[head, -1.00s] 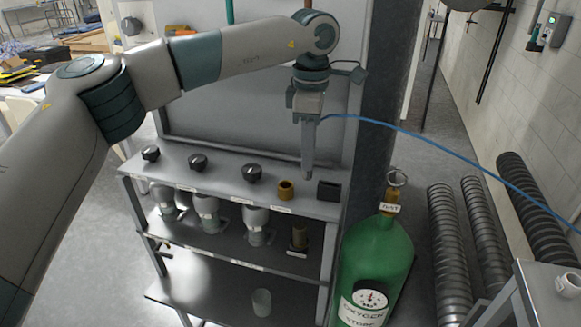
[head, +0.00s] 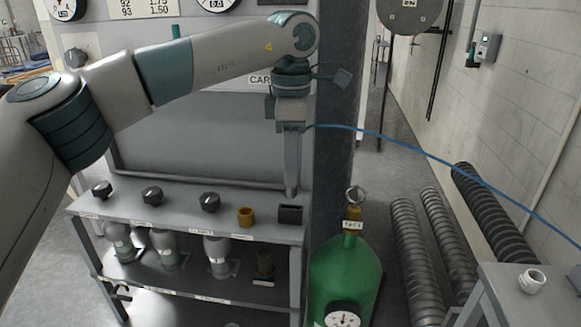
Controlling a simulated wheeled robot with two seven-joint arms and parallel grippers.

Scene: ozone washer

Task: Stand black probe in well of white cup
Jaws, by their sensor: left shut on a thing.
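My left gripper (head: 291,127) points straight down over the right end of the grey shelf unit. The white cup (head: 532,281) stands on a grey table at the lower right, far from the probe, with a round opening on top. My right gripper is not in view.
A green oxygen cylinder (head: 345,275) stands right of the shelf. The blue cable (head: 420,154) crosses to the right edge. Black knobs (head: 210,202) and a brown ring (head: 246,217) sit on the shelf top. Ribbed hoses (head: 415,255) lie between cylinder and table (head: 505,300).

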